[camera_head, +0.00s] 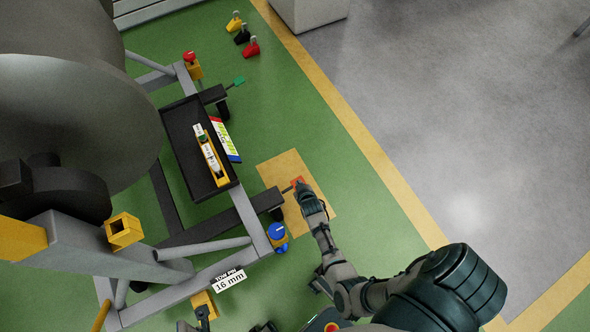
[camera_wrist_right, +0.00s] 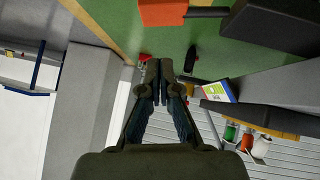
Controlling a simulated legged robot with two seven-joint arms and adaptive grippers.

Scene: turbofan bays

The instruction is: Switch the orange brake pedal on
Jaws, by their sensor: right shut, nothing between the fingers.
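The orange brake pedal (camera_head: 297,181) sits at the end of a thin rod on the dark caster arm of the engine stand, above a tan floor patch. In the right wrist view the orange pedal (camera_wrist_right: 163,12) shows at the top edge, partly cut off. My right gripper (camera_head: 302,189) is at the pedal in the head view and hides part of it. In the right wrist view my right gripper (camera_wrist_right: 159,68) has its fingers together and empty, with the pedal beyond the tips. Whether they touch cannot be told.
The grey engine stand (camera_head: 246,215) carries a black tray (camera_head: 181,140) with a labelled yellow tool. A green pedal (camera_head: 239,80) and a blue knob (camera_head: 277,232) stick out from the stand. Yellow, black and red items lie on the floor behind. Green floor right of the stand is clear.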

